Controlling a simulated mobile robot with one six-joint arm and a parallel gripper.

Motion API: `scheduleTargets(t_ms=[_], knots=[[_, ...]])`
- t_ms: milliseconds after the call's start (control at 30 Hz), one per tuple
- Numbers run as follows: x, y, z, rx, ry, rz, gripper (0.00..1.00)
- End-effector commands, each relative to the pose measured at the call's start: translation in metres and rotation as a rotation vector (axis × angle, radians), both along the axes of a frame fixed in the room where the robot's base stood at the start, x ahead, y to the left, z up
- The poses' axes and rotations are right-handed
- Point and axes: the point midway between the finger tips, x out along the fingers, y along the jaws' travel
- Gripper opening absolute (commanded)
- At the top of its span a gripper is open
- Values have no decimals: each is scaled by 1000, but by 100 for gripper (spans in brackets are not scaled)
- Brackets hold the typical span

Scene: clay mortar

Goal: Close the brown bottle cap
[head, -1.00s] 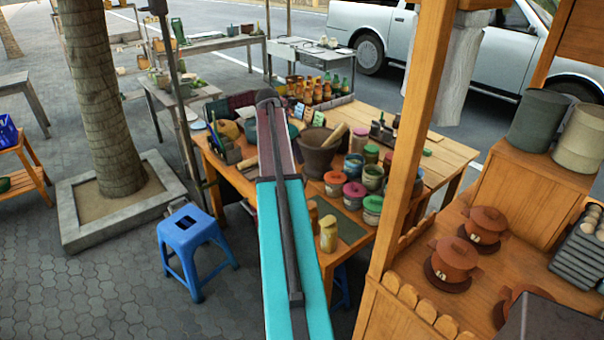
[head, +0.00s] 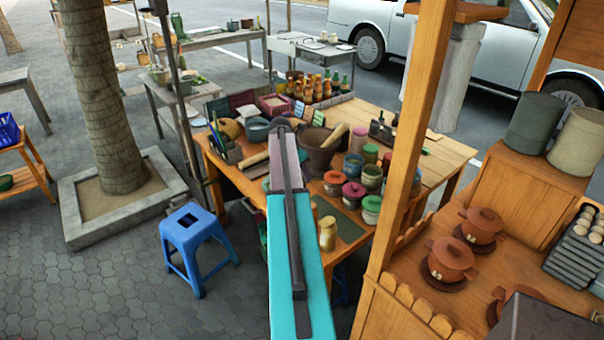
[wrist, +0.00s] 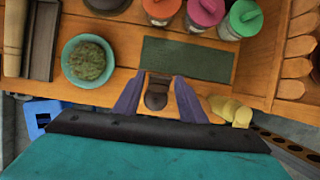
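The brown bottle cap (wrist: 156,97) shows in the wrist view, low in the middle, near the table's front edge. My gripper (wrist: 158,82) is open, with one purple finger on each side of the cap. I see gaps beside the cap and cannot tell how far above or below it the fingertips are. The bottle under the cap is mostly hidden. In the head view, a brown bottle (head: 314,211) shows partly beside my arm, and my gripper is hidden behind the arm.
A yellow-capped bottle (wrist: 231,110) stands just right of my gripper. A green mat (wrist: 187,59) lies beyond it. A teal bowl (wrist: 90,61) is on the left, with jars such as the pink-lidded one (wrist: 207,10) behind. A blue stool (head: 193,245) stands beside the table.

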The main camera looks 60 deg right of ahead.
Motion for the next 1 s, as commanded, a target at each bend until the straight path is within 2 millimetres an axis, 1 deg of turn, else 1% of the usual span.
scheduleTargets(t_ms=[200, 500, 533, 567, 600, 733, 767, 800, 867, 1000], knots=[[-1, -4, -9, 0, 0, 0, 38], [-1, -4, -10, 0, 0, 0, 38], [-1, -4, -10, 0, 0, 0, 36], [-1, -4, -10, 0, 0, 0, 31], [-1, -4, -10, 0, 0, 0, 24], [-1, -4, -10, 0, -1, 0, 2], [-1, -4, -10, 0, -1, 0, 0], [-1, 4, -10, 0, 0, 3, 0], [0, 0, -10, -1, 0, 2, 0], [1, -1, -10, -9, 2, 4, 0]])
